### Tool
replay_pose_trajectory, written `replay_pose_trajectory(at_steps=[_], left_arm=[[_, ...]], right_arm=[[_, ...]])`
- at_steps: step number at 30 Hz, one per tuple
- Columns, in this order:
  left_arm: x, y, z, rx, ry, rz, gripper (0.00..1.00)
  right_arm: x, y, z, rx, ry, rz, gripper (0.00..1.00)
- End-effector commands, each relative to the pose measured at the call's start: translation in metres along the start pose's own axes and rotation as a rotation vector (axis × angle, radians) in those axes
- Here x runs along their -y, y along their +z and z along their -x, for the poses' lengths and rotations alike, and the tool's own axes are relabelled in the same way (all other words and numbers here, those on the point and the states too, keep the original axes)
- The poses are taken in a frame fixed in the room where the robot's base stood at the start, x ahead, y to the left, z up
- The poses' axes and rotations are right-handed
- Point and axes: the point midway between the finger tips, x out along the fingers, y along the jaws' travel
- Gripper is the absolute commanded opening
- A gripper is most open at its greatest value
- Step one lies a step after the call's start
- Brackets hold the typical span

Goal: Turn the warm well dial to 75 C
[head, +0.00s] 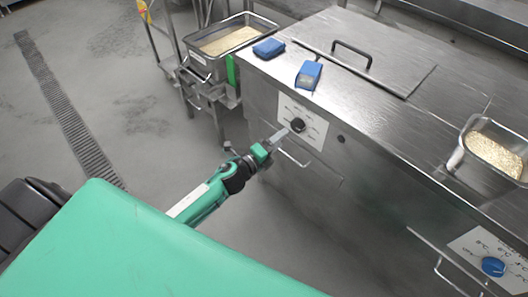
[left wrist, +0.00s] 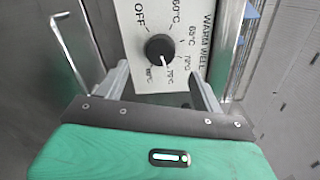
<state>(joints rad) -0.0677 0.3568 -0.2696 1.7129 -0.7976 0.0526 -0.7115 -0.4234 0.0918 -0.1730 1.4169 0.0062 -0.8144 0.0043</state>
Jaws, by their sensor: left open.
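The warm well dial is a round black knob (left wrist: 158,48) on a white label plate (left wrist: 190,20) reading WARM WELL, with OFF and temperature marks around it. Its white pointer line points down in the left wrist view, toward the mark that looks like 75°C. In the head view the dial (head: 297,125) is on the steel counter's front face. My left gripper (head: 279,138) is just in front of it. In the left wrist view its two fingers (left wrist: 160,73) are spread apart, below the knob and not touching it. My right gripper is not in view.
A bar handle (head: 294,158) sticks out below the dial plate. Blue objects (head: 309,74) and a lid with a black handle (head: 352,53) are on the counter top (head: 400,125). A grain pan (head: 192,50) stands at the back left. A blue dial (head: 492,266) is at lower right.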

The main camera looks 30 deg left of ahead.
Motion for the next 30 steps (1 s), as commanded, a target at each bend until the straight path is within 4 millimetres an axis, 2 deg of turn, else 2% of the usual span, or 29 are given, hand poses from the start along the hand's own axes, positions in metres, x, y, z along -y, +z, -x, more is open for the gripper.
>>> replay_pose_trajectory(at_steps=[1, 6, 12, 30], left_arm=[[-0.001, -0.001, 0.011, -0.001, 0.001, 0.000, 0.68], [-0.002, -0.001, 0.039, -0.001, 0.002, -0.001, 0.68], [-0.001, -0.001, 0.059, -0.001, 0.000, 0.000, 0.68], [0.000, 0.000, 0.064, 0.000, 0.000, -0.001, 0.68]], right_arm=[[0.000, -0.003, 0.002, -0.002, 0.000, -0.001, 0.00], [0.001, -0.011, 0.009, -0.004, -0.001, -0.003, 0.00], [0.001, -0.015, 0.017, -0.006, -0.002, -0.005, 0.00], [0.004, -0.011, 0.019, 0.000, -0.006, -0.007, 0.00]])
